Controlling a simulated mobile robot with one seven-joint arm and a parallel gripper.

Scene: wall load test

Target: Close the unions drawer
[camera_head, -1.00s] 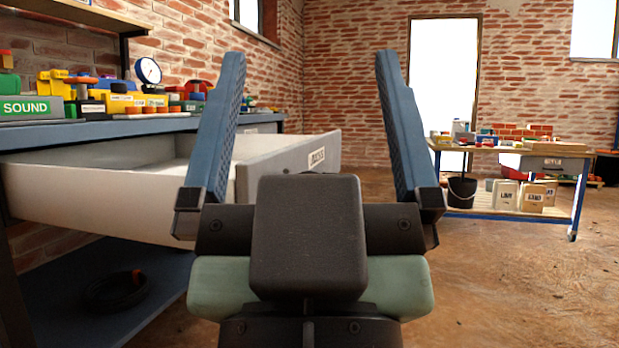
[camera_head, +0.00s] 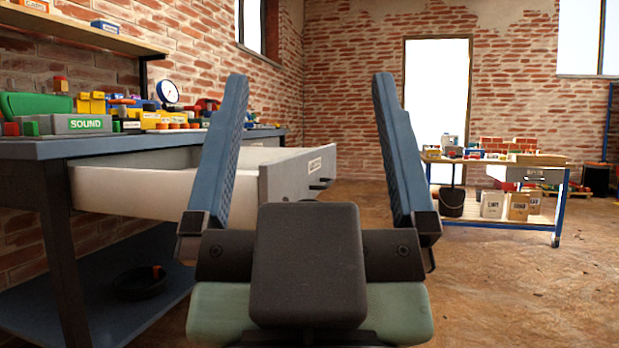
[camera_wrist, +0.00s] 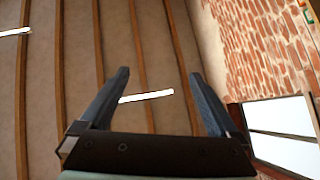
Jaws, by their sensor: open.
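The open drawer (camera_head: 130,190) is pulled out of the blue workbench on the left in the head view. Its front panel carries a small label, too small to read, and a dark handle (camera_head: 318,184) on its outer face. My gripper (camera_head: 310,85) is open and empty, its two blue fingers pointing up. The left finger stands in front of part of the drawer in the picture and hides it. In the wrist view my gripper (camera_wrist: 158,75) has nothing between its fingers, and the drawer is not in that view.
The workbench (camera_head: 110,147) holds a SOUND block (camera_head: 85,124), colourful parts and a dial gauge (camera_head: 167,92). A black coil (camera_head: 140,283) lies on its lower shelf. A second table (camera_head: 500,224) with bags and a bucket (camera_head: 451,203) stands at right. The floor (camera_head: 520,300) in front is clear.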

